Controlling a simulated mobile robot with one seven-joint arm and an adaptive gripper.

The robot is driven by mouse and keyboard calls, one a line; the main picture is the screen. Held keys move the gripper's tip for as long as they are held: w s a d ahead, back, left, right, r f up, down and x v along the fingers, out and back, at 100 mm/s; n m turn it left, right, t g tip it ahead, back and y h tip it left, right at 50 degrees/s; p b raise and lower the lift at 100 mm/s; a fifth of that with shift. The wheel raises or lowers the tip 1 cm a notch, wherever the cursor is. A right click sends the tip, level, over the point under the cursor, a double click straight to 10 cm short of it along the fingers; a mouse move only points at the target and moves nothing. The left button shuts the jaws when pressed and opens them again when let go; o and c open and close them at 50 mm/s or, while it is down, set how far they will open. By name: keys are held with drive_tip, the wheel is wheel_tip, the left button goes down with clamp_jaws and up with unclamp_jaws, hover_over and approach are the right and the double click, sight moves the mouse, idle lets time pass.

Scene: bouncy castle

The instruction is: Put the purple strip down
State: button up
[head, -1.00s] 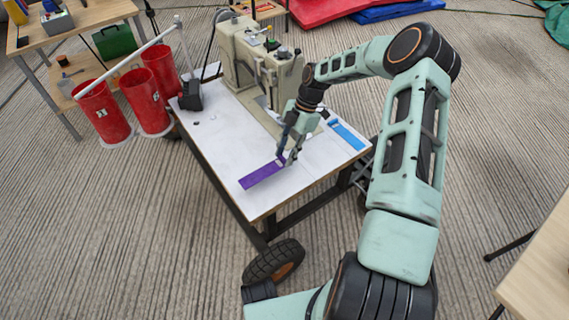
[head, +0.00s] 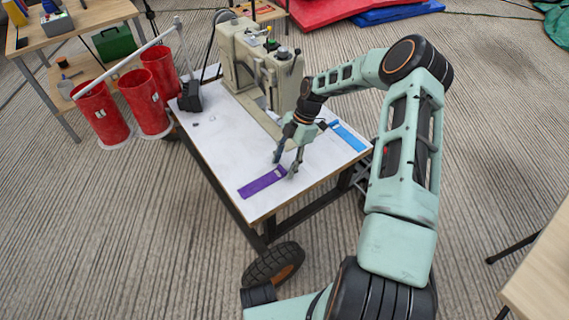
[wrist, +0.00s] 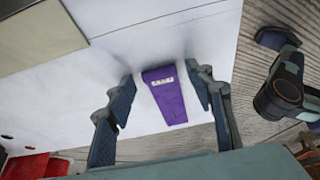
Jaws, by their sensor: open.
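The purple strip (head: 262,183) lies flat on the white top of the sewing table (head: 225,150), close to its front edge. In the wrist view the strip (wrist: 167,98) shows between the two fingers, with a small pale label near its far end. My gripper (head: 284,170) is open over the strip's right end, with a finger to either side of it. The wrist view shows the gripper (wrist: 165,95) with clear gaps between both fingers and the strip. The exact height of the fingertips above the table is hard to tell.
A blue strip (head: 347,136) lies at the table's right edge. A beige sewing machine (head: 262,65) stands at the back of the table. A small black block (head: 190,97) sits at the left edge, beside red buckets (head: 144,103). The table's left front is clear.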

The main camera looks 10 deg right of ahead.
drive_tip(key=p+v, duration=0.3)
drive_tip(key=v, duration=0.9)
drive_tip(key=shift+r, duration=0.1)
